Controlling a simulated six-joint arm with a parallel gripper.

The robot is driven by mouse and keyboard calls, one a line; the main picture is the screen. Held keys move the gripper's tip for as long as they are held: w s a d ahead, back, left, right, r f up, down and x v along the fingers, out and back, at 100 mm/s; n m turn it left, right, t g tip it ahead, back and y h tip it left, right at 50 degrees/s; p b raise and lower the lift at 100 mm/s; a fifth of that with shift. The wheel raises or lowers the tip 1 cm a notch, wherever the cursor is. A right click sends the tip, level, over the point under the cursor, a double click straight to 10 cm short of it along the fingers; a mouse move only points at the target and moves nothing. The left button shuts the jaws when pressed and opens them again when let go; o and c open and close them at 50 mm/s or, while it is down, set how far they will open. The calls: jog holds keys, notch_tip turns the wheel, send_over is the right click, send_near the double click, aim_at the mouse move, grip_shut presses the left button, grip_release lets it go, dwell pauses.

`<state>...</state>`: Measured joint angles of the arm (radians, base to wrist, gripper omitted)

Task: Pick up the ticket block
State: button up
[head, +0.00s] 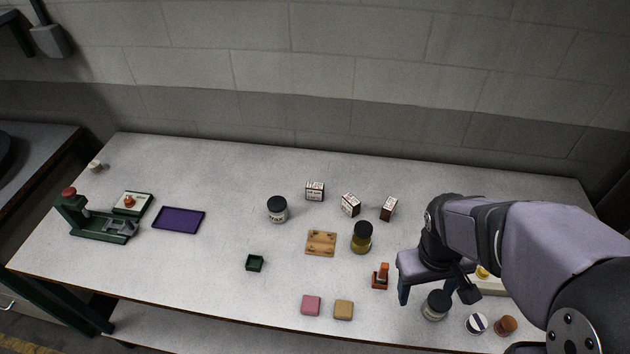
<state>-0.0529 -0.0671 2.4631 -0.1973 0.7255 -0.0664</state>
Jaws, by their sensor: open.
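No label in view says which thing is the ticket block. A pink block (311,305) and a tan block (343,310) lie flat side by side near the table's front edge; either could be it. My gripper (427,294) is open at the right, to the right of both blocks and apart from them. Its fingers point down, near a dark-lidded jar (435,305). I cannot tell whether it touches the jar. My arm hides part of the table's right end.
An orange stamp-like piece (380,276) stands just left of my gripper. A purple tray (178,220) and green press (95,220) are left. Table between trays is clear.

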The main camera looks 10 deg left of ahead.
jog(key=w+a+f+n+t+h+b, duration=0.15)
jog(key=w+f+n+t+b, duration=0.25)
jog(key=w+n+b, duration=0.7)
jog(key=w+a+f+n+t+h+b, duration=0.1)
jog(key=w+f+n+t+h+b, duration=0.35)
jog(key=w, duration=1.05)
jog(key=n+t+y+b, duration=0.7)
jog(key=n+t+b, duration=0.2)
jog(key=n+b, duration=0.75)
send_over(315, 184)
jog(key=shift+w+d+f, duration=0.1)
jog(key=shift+d+f, duration=0.3)
jog(key=shift+f, duration=0.2)
jog(key=shift+a+r+n, duration=0.15)
jog(key=shift+a+n, duration=0.25)
jog(key=shift+d+f, duration=0.1)
jog(key=shift+f, duration=1.35)
notch_tip(315, 184, down, 4)
jog(key=shift+r, duration=0.25)
jog(key=shift+w+f, duration=0.3)
jog(key=shift+w, duration=1.25)
